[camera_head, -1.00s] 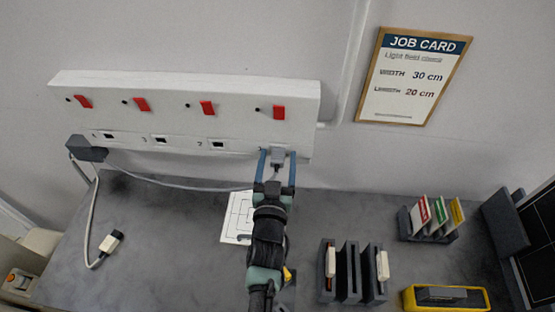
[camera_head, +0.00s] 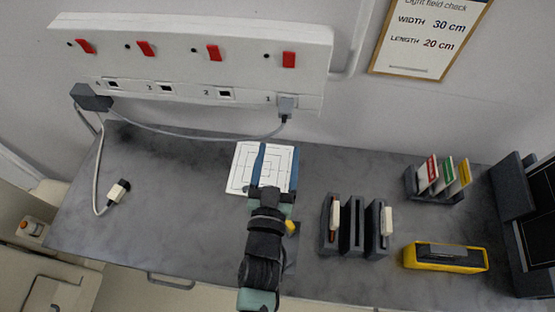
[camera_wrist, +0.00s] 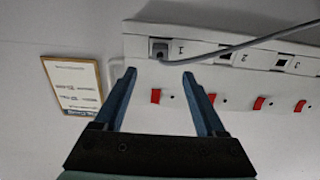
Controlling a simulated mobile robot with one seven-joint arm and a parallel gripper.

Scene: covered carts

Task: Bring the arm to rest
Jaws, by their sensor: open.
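My gripper (camera_head: 270,168) is over the grey bench in the head view, above a white sheet with printed squares (camera_head: 243,172). Its two blue fingers are apart and hold nothing. In the wrist view my gripper (camera_wrist: 165,95) also shows open and empty, with the wall panel beyond it. A grey plug (camera_head: 286,105) sits in the rightmost socket of the white panel (camera_head: 190,55), with a grey cable leading left from it. The plug also shows in the wrist view (camera_wrist: 159,50), apart from the fingers.
A loose plug (camera_head: 118,191) lies on the bench (camera_head: 180,215) at left. A grey cable box (camera_head: 91,97) is by the panel. Grey holders (camera_head: 352,225), a card rack (camera_head: 437,190) and a yellow-edged case (camera_head: 445,257) stand at right. A job card (camera_head: 430,38) hangs on the wall.

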